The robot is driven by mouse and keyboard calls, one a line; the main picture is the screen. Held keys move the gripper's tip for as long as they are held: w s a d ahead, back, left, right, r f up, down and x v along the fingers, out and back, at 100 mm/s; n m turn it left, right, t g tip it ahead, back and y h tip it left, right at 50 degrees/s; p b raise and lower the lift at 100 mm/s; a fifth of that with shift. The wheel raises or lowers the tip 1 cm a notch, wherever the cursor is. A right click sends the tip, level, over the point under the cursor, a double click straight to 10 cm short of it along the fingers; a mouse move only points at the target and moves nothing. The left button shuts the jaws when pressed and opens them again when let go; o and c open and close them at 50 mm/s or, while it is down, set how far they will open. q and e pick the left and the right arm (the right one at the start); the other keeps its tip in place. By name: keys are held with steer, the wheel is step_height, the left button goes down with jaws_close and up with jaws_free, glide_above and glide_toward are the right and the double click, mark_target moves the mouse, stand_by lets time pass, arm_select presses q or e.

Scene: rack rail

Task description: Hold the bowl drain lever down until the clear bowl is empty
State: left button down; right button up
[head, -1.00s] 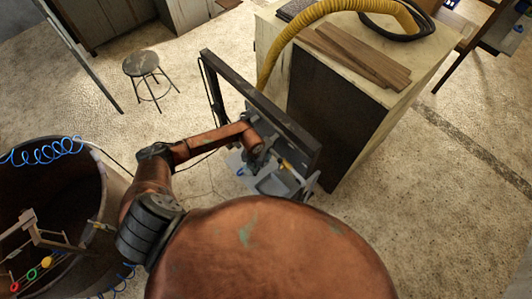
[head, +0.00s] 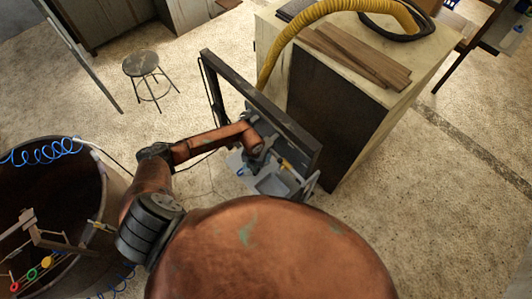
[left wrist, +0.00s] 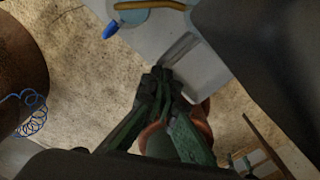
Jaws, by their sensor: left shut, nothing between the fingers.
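My left gripper (head: 257,167) is small in the head view, beside a pale grey unit with a basin (head: 275,184). In the left wrist view my left gripper (left wrist: 164,82) is shut and empty. Its fingertips lie close to a flat grey bar (left wrist: 181,47) on the pale unit, which may be the drain lever. I cannot tell whether they touch. I cannot make out the clear bowl or its water level for certain; a pale round shape (left wrist: 155,22) with a yellow-brown strip shows at the top of the left wrist view. My right gripper is not in view.
A dark upright rack frame (head: 270,105) stands behind the unit. A cream cabinet (head: 345,90) with wooden planks (head: 362,58) and a yellow hose (head: 300,35) is close behind. A large round brown tub (head: 115,190) is at the left. A stool (head: 141,65) stands on open floor.

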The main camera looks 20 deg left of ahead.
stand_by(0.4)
arm_select(q)
step_height(320, 180, up, 8)
steer(key=p, duration=0.5)
steer(key=shift+f+p, duration=0.2)
steer(key=shift+p, duration=0.2)
